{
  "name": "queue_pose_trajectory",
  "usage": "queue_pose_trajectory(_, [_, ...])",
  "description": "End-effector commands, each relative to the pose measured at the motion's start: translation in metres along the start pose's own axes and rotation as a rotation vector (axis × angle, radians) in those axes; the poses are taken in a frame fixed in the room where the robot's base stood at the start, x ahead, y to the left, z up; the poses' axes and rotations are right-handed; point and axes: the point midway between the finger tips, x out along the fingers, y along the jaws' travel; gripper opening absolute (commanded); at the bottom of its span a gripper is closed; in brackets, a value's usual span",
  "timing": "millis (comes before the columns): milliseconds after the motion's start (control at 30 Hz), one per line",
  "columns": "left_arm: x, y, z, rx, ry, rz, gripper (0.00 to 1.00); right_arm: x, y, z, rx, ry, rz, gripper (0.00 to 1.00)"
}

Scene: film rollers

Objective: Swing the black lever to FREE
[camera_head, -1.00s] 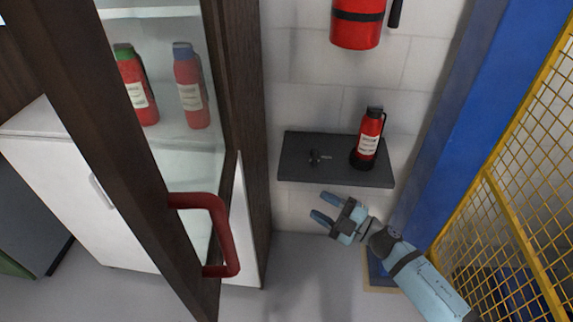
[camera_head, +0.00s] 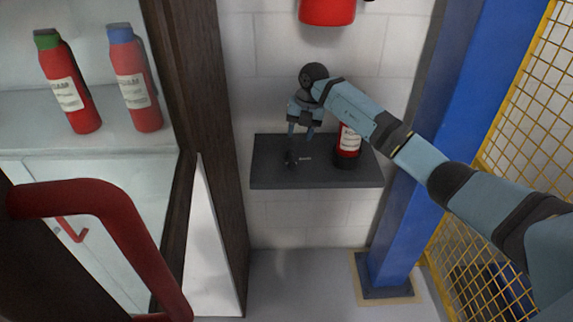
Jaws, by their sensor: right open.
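The black lever (camera_head: 290,160) is a small dark piece on the top of the dark grey wall shelf (camera_head: 325,178), toward its left side. A small pale marking sits just right of it, too small to read. My right gripper (camera_head: 301,131) is open and empty, with its fingers pointing down just above and behind the lever, apart from it as far as I can tell. A red extinguisher (camera_head: 348,143) stands on the right part of the shelf, its upper part hidden by my right arm. My left gripper is not in view.
A glass-fronted cabinet door with a red handle (camera_head: 105,215) stands open at the left. Inside the cabinet are a green-topped bottle (camera_head: 68,85) and a blue-topped bottle (camera_head: 135,80). A blue post (camera_head: 415,150) and yellow mesh (camera_head: 520,110) stand at the right.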

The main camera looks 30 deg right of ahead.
Motion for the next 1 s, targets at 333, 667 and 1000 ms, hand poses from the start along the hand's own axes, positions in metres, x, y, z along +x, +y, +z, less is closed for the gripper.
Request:
queue_pose_trajectory(333, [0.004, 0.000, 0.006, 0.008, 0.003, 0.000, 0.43, 0.077, 0.001, -0.002, -0.002, 0.005, 0.003, 0.44])
queue_pose_trajectory(667, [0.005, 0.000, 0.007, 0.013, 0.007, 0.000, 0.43, 0.116, 0.001, -0.001, -0.002, 0.003, 0.004, 0.44])
queue_pose_trajectory(1000, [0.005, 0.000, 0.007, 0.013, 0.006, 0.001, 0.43, 0.119, 0.001, -0.001, -0.003, 0.001, 0.004, 0.44])
